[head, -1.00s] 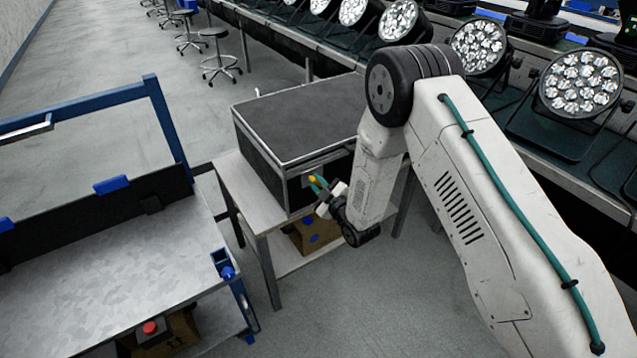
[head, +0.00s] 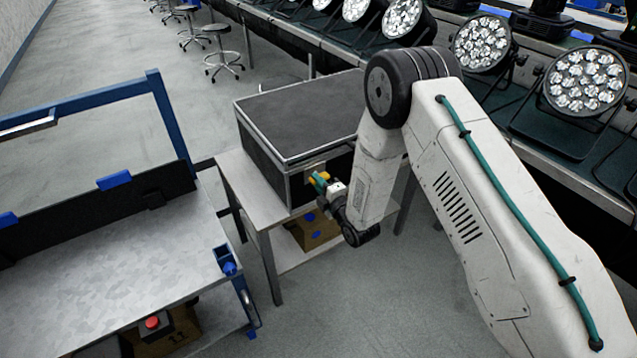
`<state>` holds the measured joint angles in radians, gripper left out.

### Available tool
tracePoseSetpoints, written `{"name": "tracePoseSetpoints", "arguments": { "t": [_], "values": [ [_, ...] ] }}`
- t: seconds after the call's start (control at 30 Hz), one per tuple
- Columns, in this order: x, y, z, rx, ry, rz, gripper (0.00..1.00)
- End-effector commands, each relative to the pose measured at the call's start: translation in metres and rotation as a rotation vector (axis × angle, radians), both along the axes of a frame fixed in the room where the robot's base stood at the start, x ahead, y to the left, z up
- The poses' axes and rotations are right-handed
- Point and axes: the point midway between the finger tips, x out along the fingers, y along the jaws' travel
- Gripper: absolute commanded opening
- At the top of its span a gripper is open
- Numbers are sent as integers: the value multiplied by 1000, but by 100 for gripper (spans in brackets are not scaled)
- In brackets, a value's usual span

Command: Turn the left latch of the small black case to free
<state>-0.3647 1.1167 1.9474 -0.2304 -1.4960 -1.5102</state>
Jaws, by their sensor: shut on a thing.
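The small black case (head: 300,120) has a dark top and pale metal edges. It stands closed on a small grey table, and my arm covers its right part. A pale metal plate (head: 316,167) shows on its front face, where the left latch is. My gripper (head: 320,181), with teal and yellow at its tips, is at this plate. It is shut on the latch, which the fingers hide almost wholly. The latch's exact angle cannot be told. Any other latch is hidden behind my arm.
The small table (head: 236,182) has a lower shelf with a brown box (head: 312,232). A workbench (head: 110,265) with a blue frame and a red button (head: 152,322) stands at the left. Par cans (head: 585,82) line a long bench behind. Open floor lies between the tables.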

Motion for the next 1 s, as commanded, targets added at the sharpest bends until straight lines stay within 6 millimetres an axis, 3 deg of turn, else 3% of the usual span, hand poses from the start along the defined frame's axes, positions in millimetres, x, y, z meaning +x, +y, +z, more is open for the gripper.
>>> {"name": "tracePoseSetpoints", "arguments": {
  "t": [0.67,0.7,0.77,1.0],
  "values": [
    [-1,-1,-3,-51,-28,-2,0],
    [-1,-1,-3,-51,-28,-2,23],
    [-1,-1,-3,-51,-28,-2,36],
    [-1,-1,-2,-49,-31,-1,36]
  ]
}}
